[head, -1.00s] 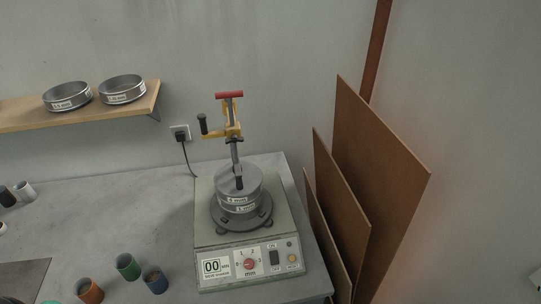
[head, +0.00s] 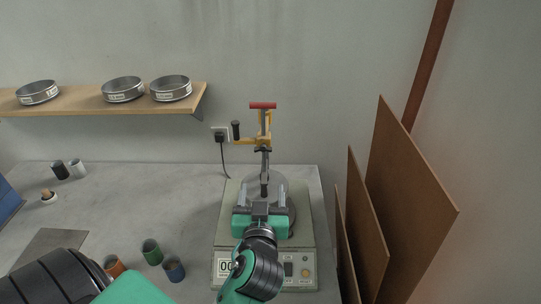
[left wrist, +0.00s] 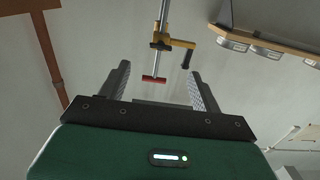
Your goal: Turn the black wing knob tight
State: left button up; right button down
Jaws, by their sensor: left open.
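The black wing knob (head: 263,149) sits on the upright rod, just below the yellow crank bracket (head: 254,141) with its red top handle (head: 263,105). My right gripper is out of view.
The shaker base (head: 308,240) stands at the bench's right end, partly hidden by my left arm. Brown boards (head: 410,190) lean at the right. A shelf (head: 70,104) holds sieves. Small cups (head: 151,252) stand at front left. The bench middle is clear.

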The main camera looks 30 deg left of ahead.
aim_at(263, 151)
pick_arm(q)
jog(key=p+x, duration=0.2)
jog(key=x, duration=0.2)
jog(key=r+p+x, duration=0.1)
jog(key=p+x, duration=0.1)
jog(key=x, duration=0.2)
jog(key=p+x, duration=0.3)
jog(key=x, duration=0.1)
jog(key=shift+w+a+r, duration=0.15)
jog(key=shift+a+r, duration=0.05)
jog(key=shift+a, duration=0.05)
jog(key=shift+w+a+f, duration=0.1)
jog(key=shift+w+a, duration=0.2)
jog(key=shift+w, duration=0.15)
jog(key=shift+w+f, duration=0.1)
jog(key=shift+c, duration=0.3)
jog(key=c, duration=0.9)
